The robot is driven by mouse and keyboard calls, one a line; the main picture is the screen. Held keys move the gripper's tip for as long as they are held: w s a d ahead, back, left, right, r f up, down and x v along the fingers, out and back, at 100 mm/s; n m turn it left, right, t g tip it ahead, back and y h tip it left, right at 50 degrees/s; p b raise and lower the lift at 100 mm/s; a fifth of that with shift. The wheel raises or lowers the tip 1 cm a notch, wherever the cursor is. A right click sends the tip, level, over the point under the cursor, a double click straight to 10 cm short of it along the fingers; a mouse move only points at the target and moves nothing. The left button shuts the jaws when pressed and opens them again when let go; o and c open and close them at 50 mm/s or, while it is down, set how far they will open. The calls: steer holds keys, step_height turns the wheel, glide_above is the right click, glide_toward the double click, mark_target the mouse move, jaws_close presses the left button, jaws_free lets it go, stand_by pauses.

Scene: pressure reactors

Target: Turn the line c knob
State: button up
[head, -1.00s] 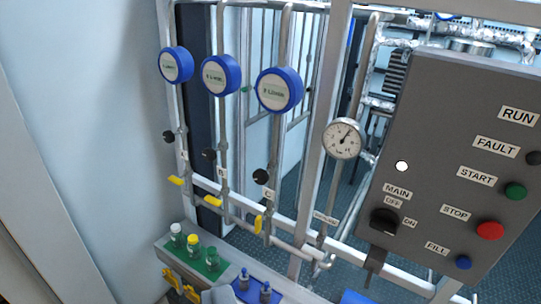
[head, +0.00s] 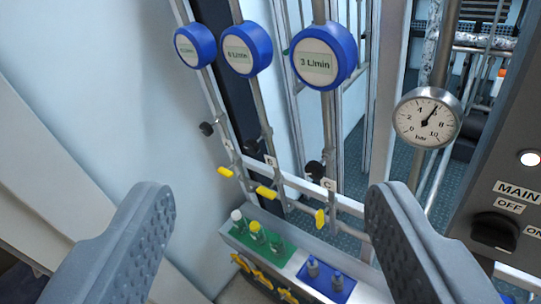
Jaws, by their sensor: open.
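The line C knob (head: 315,170) is a small black knob on the third pipe, beside a white label marked C (head: 329,184). Above it is a blue round flow display (head: 323,55) reading 3 L/min. Below it a yellow valve handle (head: 320,219) points roughly straight down along the pipe. My gripper (head: 268,200) is open and empty, its grey ridged fingers wide apart in the foreground. In the picture the knob lies between the fingers, right of their middle, and nothing touches it.
Lines A and B to the left have their own black knobs, yellow handles (head: 266,192) and blue displays (head: 247,48). A pressure gauge (head: 428,118) and dark control panel (head: 505,195) stand at right. A tray of bottles (head: 285,255) sits low in front.

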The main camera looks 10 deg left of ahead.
mark_target(312, 175)
steer(key=w+a+f+m+t, duration=0.2)
steer(key=w+a+f+m, duration=0.25)
steer(key=w+m, duration=0.5)
steer(key=w+a+f+m+t, duration=0.25)
steer(key=w+a+m, duration=0.25)
steer(key=w+m, duration=0.45)
steer(key=w+d+f+m+g+h+b, duration=0.1)
steer(key=w+d+f+m+g+h, duration=0.15)
steer(key=f+m+h, duration=0.65)
steer(key=w+d+f+m+g+h+b, duration=0.1)
steer(key=w+f+m+g+h, duration=0.2)
steer(key=f+m, duration=1.2)
steer(key=w+d, duration=0.2)
steer(key=w, duration=0.1)
steer(key=w+d+f+n+p, duration=0.1)
steer(key=w+d, duration=0.2)
steer(key=w, duration=0.1)
steer(key=w+d+f+n+p, duration=0.1)
steer(key=w+d, duration=0.1)
steer(key=w, duration=0.1)
steer(key=shift+w+d, duration=0.15)
steer(key=shift+d, duration=0.1)
